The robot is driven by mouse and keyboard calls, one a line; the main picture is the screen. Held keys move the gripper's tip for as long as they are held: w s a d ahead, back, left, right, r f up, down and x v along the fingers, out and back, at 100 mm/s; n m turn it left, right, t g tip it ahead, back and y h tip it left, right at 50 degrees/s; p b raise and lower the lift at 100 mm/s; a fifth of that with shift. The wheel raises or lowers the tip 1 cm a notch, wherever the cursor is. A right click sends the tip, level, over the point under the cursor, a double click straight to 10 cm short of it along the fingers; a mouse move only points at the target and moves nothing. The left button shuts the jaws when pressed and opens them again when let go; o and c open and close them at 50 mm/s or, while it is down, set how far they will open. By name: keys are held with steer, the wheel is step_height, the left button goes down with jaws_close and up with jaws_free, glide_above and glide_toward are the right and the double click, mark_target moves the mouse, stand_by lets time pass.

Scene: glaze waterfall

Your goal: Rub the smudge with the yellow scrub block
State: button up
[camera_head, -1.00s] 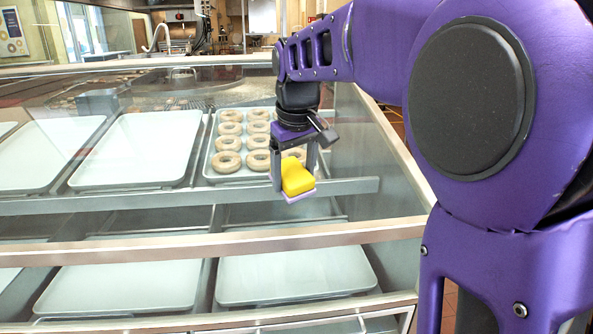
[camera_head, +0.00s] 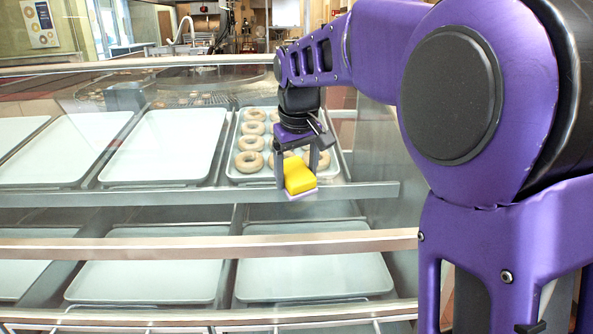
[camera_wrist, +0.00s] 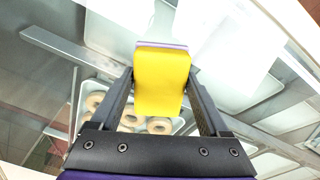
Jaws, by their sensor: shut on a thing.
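The yellow scrub block (camera_head: 300,177) has a pale lilac pad along its lower side. My gripper (camera_head: 297,165) is shut on the block and holds it in front of the display case glass. In the wrist view the block (camera_wrist: 161,78) sits between the two dark fingers of my gripper (camera_wrist: 160,85), with its lilac edge at the far end. I cannot make out the smudge in either view. I cannot tell whether the pad touches the glass.
A glass display case with metal rails (camera_head: 160,246) fills the front. Behind the glass are pale empty trays (camera_head: 165,145) and a tray of ring doughnuts (camera_head: 250,142). More trays (camera_head: 315,275) lie on the lower shelf.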

mark_target(319, 185)
steer(key=shift+d+f, duration=0.15)
steer(key=shift+d, duration=3.8)
steer(key=shift+d+r, duration=0.2)
steer(key=shift+d, duration=1.45)
steer(key=shift+a+f, duration=0.1)
steer(key=shift+a, duration=5.5)
steer(key=shift+v, duration=3.1)
steer(key=shift+v, duration=1.5)
